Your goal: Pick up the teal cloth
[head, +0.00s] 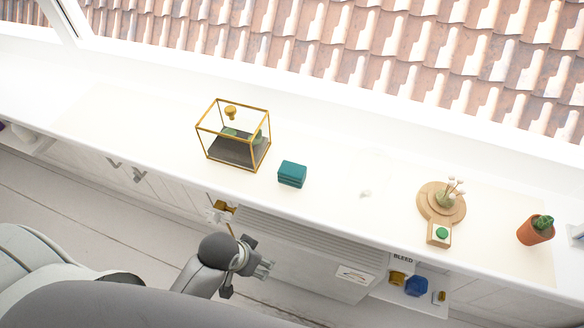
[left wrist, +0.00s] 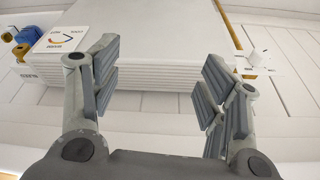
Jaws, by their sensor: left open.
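The teal cloth (head: 292,174) is a small folded block on the white desk top, just right of the gold-framed glass case. My left gripper (head: 264,267) is in front of the desk and below its front edge, apart from the cloth. In the left wrist view the left gripper (left wrist: 160,90) is open, with nothing between its fingers, and faces a white ribbed radiator. The cloth does not show in the left wrist view. My right gripper does not show in either view.
The gold-framed glass case (head: 235,148) stands close left of the cloth. A round wooden stand (head: 428,196), a small wooden block with a green top (head: 439,234) and a potted cactus (head: 535,230) stand to the right. The radiator (head: 300,250) is below the desk edge.

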